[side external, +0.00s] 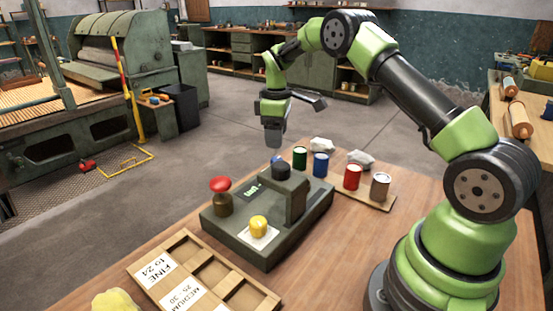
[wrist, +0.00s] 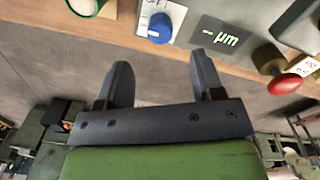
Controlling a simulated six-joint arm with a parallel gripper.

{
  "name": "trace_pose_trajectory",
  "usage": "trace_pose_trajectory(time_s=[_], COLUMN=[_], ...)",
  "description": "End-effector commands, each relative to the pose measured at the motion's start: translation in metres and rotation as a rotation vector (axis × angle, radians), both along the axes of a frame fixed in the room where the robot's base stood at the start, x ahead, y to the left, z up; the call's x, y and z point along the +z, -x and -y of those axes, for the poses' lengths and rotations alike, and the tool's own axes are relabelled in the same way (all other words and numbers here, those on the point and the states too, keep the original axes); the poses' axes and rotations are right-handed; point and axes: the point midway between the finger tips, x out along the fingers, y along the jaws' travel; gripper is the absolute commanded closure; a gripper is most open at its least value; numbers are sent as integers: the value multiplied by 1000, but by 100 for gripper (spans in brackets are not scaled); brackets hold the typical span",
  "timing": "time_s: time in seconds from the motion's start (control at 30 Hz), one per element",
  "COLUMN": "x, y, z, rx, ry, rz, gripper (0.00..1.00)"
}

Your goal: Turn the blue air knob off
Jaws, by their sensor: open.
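The blue air knob (wrist: 160,28) sits on a white plate marked OFF on the grey control box (wrist: 258,17) in the wrist view. A small light mark shows on the knob; its exact setting is hard to read. The knob lies beyond the fingertips, roughly in line with the gap, not touched. In the side view my gripper (side external: 273,140) hangs above the far side of the box.
A red mushroom button (side external: 220,184) and a yellow knob (side external: 258,226) stand on the box. Several cans, including a blue one (side external: 320,165), stand to its right. A wooden sorting tray (side external: 153,269) lies in front. A display (wrist: 220,38) is beside the knob.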

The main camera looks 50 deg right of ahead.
Motion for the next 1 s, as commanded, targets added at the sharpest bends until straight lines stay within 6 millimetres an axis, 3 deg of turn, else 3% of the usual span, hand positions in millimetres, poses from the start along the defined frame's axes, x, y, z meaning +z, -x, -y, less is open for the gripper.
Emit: trace_pose_trajectory(time_s=[0.1,0.33,0.5,0.77,1.0], x=[-25,-61,-73,-74,-74], y=[1,0,-1,-1,-1], z=[0,1,1,1,1], rx=[-1,-2,-2,-3,-2], ry=[-2,0,1,1,1], rz=[-5,-1,1,2,2], gripper=[39,39,39,39,88])
